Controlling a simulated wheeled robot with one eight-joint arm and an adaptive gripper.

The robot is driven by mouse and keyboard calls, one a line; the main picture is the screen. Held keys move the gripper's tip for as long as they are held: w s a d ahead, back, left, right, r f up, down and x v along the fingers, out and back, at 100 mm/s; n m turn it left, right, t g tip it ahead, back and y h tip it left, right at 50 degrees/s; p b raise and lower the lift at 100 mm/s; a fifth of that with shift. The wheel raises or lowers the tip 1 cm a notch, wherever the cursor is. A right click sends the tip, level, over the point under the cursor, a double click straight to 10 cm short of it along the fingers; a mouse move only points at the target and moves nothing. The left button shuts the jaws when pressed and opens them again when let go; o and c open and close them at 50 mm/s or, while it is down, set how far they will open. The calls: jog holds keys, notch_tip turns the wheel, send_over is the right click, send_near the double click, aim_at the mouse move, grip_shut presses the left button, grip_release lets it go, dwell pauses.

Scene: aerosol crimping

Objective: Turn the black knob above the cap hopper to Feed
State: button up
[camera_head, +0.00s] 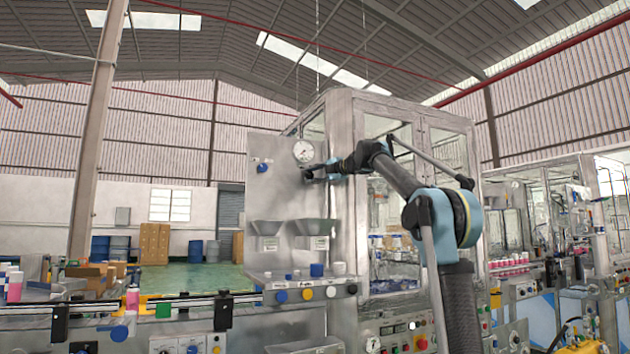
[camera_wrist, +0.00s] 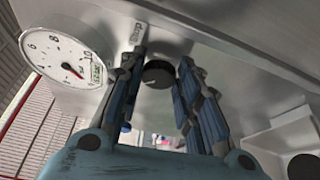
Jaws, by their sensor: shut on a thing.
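The black knob (camera_wrist: 158,73) sits on the steel panel between the two fingers of my gripper (camera_wrist: 161,62) in the wrist view. My gripper is shut on the knob, a finger at each side. In the head view my gripper (camera_head: 318,172) is at the upper part of the panel (camera_head: 285,195) and hides the knob. Two grey hoppers (camera_head: 276,231) (camera_head: 315,228) hang lower on this panel. A small label (camera_wrist: 137,32) lies by the left fingertip, partly covered and too unclear to read. I cannot tell which setting the knob points to.
A round pressure gauge (camera_head: 303,151) is just above my gripper, and its dial fills the left of the wrist view (camera_wrist: 68,55). A blue knob (camera_head: 262,167) is left of it. A glass-sided cabinet (camera_head: 440,150) stands close on the right. Coloured buttons (camera_head: 305,293) line the ledge below.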

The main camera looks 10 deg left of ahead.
jog(key=shift+f, duration=0.1)
jog(key=o, duration=1.1)
jog(key=shift+a, duration=0.1)
jog(key=shift+c, duration=0.2)
jog(key=v, duration=1.2)
jog(key=shift+w+f, duration=0.1)
